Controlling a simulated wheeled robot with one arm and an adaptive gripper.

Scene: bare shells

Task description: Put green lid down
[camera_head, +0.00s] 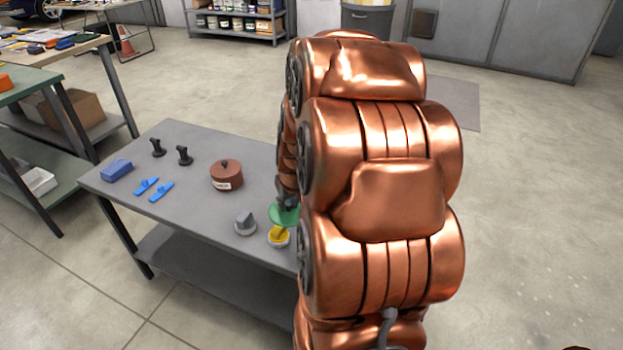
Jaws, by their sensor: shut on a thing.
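A green lid (283,216) shows at the right part of the grey table (165,212), partly hidden by my copper arm. My gripper (287,200) is just above it and shut on it; its fingertips are mostly hidden behind my arm. The lid looks held above the table, but its exact height cannot be told. A white container with yellow inside (278,237) stands just in front of the lid, near the table's front edge.
A grey cone-shaped piece (245,224) and a reddish-brown lidded pot (227,176) stand left of the lid. Blue clamps (161,191), a blue block (117,170) and black upright pieces (184,155) are farther left. The table's front middle is clear.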

